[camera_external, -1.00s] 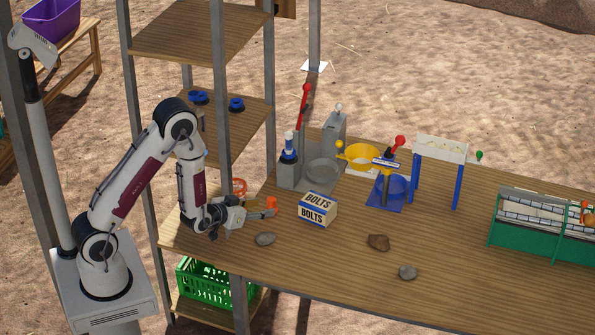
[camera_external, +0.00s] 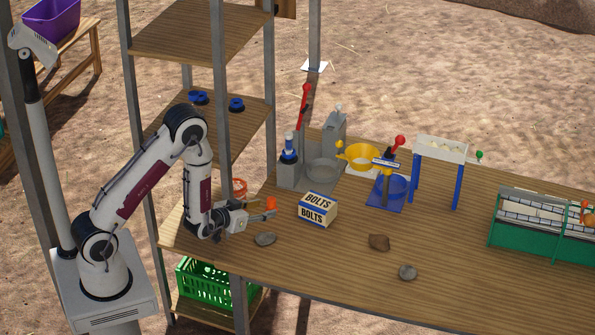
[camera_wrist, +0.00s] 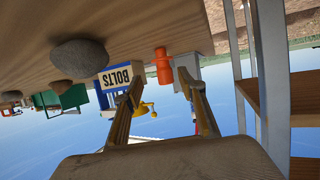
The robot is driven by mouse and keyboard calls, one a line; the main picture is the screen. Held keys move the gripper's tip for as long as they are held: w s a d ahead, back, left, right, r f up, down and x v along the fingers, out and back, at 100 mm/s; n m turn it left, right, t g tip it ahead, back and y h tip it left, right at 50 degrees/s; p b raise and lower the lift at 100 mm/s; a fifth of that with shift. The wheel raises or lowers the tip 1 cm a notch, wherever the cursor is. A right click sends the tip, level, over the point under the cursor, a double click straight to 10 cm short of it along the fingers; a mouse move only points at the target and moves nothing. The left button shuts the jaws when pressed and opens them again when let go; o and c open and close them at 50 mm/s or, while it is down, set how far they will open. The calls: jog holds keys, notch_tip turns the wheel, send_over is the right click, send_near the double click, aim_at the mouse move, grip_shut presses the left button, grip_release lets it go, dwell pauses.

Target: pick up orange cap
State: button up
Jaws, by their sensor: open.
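The orange cap (camera_external: 271,203) stands on the wooden table, left of the bolts box. In the wrist view, which is upside down, the orange cap (camera_wrist: 163,68) appears in the gap ahead of my fingertips. My gripper (camera_external: 272,214) is low over the table, pointing right, with its fingertips close to the cap. In the wrist view my gripper (camera_wrist: 158,82) has its fingers spread and nothing held between them. I cannot tell whether a finger touches the cap.
The bolts box (camera_external: 317,209) stands just right of my fingertips. A grey stone (camera_external: 265,239) lies just in front of my gripper. A shelf post (camera_external: 221,120) rises close behind my wrist. A brown stone (camera_external: 379,242) lies farther right, with clear tabletop around it.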

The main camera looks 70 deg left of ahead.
aim_at(271, 205)
jog(key=shift+w+a+f, duration=0.15)
jog(key=shift+w+f, duration=0.05)
jog(key=shift+w, duration=0.1)
jog(key=shift+a+x, duration=0.15)
jog(key=shift+x, duration=1.15)
jog(key=shift+a+x, duration=0.15)
jog(key=shift+x, duration=1.1)
jog(key=shift+s, duration=0.15)
jog(key=shift+c, duration=0.3)
jog(key=c, duration=0.8)
